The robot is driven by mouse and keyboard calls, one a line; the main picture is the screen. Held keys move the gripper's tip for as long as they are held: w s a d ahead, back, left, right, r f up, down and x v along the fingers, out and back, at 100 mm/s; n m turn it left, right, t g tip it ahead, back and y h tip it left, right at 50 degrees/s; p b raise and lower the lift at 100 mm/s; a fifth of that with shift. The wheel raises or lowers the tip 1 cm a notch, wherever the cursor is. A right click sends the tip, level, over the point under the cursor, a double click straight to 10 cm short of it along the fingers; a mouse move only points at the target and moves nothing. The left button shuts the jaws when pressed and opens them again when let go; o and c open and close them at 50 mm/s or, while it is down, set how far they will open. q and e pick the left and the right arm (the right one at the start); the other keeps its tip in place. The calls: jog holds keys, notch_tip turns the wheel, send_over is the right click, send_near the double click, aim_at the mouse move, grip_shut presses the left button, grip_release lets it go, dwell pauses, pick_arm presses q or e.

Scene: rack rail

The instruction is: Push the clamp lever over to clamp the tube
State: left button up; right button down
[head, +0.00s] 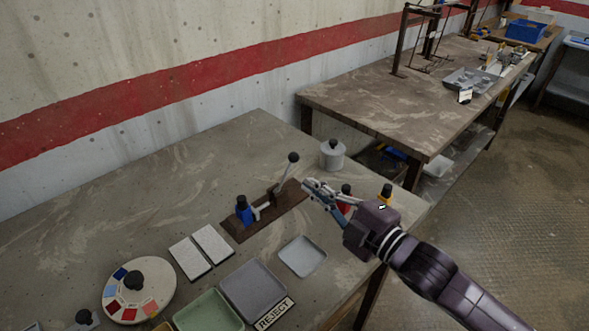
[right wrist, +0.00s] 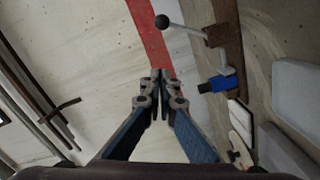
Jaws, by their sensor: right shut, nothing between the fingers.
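The clamp stands on a dark brown base (head: 264,213) on the near table. Its lever (head: 286,174) is a light rod with a black ball knob, tilted up and to the right in the head view. The lever (right wrist: 183,25) also shows at the top of the right wrist view, pointing left. A blue part (head: 243,211) sits at the left end of the base; it shows too in the right wrist view (right wrist: 222,83). My right gripper (head: 308,184) is shut and empty, just right of the lever and apart from it. I cannot clearly make out a tube.
A lidded grey pot (head: 332,155) stands behind the gripper. Red and yellow black-topped items (head: 386,194) stand near my right wrist. White plates (head: 202,251), trays (head: 252,290) and a round colour disc (head: 139,290) lie in front. The table's back left is clear.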

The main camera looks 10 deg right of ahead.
aim_at(286, 174)
jog(key=w+a+f+p, duration=0.1)
jog(key=w+a+p, duration=0.1)
jog(key=w, duration=0.8)
jog(key=shift+w+a+f, duration=0.4)
jog(key=shift+a, duration=0.05)
